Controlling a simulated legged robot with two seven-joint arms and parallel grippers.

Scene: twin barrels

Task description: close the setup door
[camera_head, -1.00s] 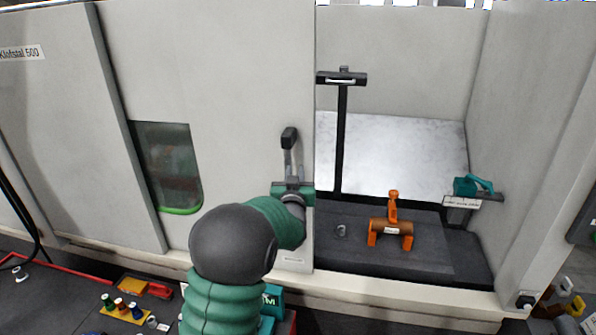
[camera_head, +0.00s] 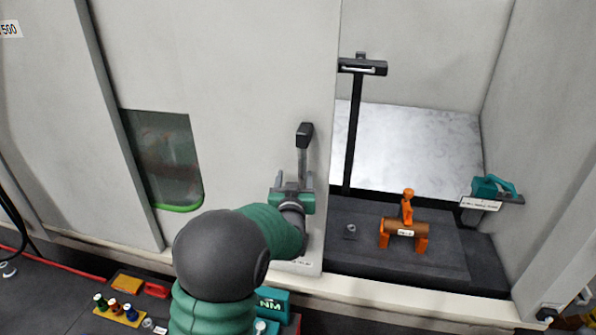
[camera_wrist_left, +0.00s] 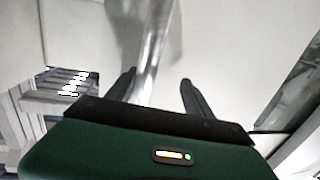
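The setup door (camera_head: 245,80) is a pale sliding panel with a dark window, and the machine bay to its right stands open. Its handle (camera_head: 303,150) is an upright silver bar with a black top end near the door's right edge. My left gripper (camera_head: 292,180) is at the lower part of the handle. In the left wrist view, the two dark fingers (camera_wrist_left: 158,88) are apart, with the silver bar (camera_wrist_left: 153,50) between them, nearer the left finger. A gap shows beside the right finger. My right gripper is not in view.
Inside the open bay are a black post (camera_head: 353,130), an orange clamp-like fixture (camera_head: 404,228) and a teal tool (camera_head: 492,187) on a bracket at the right wall. Coloured spools (camera_head: 115,307) and a teal case (camera_head: 272,304) lie on the floor side in front.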

